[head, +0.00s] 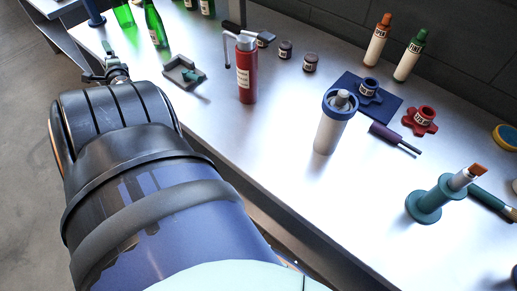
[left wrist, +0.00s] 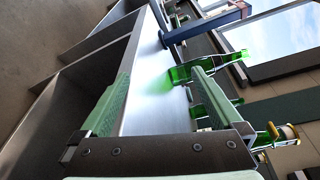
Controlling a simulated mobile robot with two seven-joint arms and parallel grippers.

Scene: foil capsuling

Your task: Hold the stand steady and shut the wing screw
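A blue post (head: 93,12), which looks like the stand, rises from the far left end of the bench, its top cut off by the frame. In the left wrist view a blue post (left wrist: 205,25) lies sideways beyond the fingers. I cannot make out a wing screw in either view. My left gripper (head: 106,64) is at the bench's left edge, short of the post. In the left wrist view its two green-padded fingers (left wrist: 162,95) are wide apart, with nothing held between them. My right gripper is in neither view.
Green bottles (head: 155,25) stand near the post. A grey holder (head: 184,76), a red canister (head: 246,75) and a white cylinder with a blue collar (head: 334,125) stand along the bench (head: 290,110). A teal spool-shaped holder (head: 430,200) stands at right. The bench's front centre is clear.

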